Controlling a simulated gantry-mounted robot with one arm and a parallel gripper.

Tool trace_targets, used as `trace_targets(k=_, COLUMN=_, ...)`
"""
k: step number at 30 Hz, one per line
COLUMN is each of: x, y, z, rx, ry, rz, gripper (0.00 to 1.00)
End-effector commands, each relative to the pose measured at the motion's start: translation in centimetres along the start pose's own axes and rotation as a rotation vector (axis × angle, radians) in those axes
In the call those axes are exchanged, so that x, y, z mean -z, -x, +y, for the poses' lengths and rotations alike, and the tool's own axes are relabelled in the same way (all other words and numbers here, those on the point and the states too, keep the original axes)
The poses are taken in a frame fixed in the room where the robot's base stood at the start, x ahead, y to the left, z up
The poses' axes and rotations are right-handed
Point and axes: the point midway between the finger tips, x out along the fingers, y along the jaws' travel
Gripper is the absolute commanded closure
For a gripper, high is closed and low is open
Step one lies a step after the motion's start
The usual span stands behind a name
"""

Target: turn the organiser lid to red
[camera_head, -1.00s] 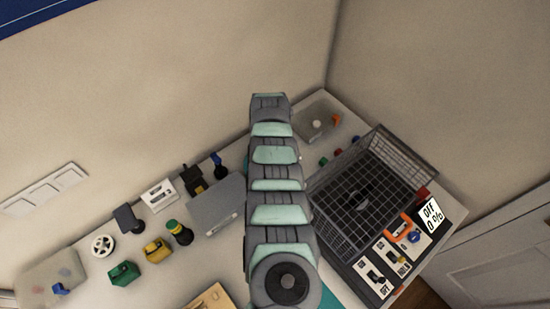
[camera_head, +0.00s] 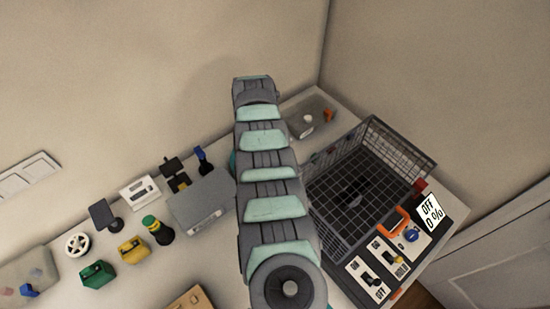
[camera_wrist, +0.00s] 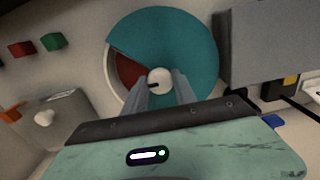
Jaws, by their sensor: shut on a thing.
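The organiser shows in the wrist view as a round tray with a teal lid (camera_wrist: 190,45). The lid has a wedge-shaped opening at its left, and a red compartment (camera_wrist: 128,70) shows through it. A pale round knob (camera_wrist: 159,81) with a dark mark sits at the lid's centre. My gripper (camera_wrist: 160,86) is shut on the knob, one finger on each side. In the head view my arm hides the gripper and nearly all of the organiser.
A grey box (camera_head: 200,200) stands close beside the organiser. A grey case with a white knob (camera_head: 308,120) is at the back. Several small parts lie at the left.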

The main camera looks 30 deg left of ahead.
Motion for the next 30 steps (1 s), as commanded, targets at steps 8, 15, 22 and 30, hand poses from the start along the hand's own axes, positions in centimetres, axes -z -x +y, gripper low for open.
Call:
trace_targets(k=8, x=0.93, y=0.0, z=-1.09, rx=0.0, ry=0.05, rz=-0.001, gripper=1.0)
trace_targets(k=15, x=0.93, y=0.04, z=-1.09, rx=0.0, ry=0.051, rz=-0.001, gripper=1.0)
trace_targets(k=22, x=0.94, y=0.04, z=-1.08, rx=0.0, ry=0.05, rz=-0.001, gripper=0.54)
trace_targets(k=30, x=0.95, y=0.02, z=-1.08, rx=0.0, ry=0.05, rz=0.0, gripper=0.45)
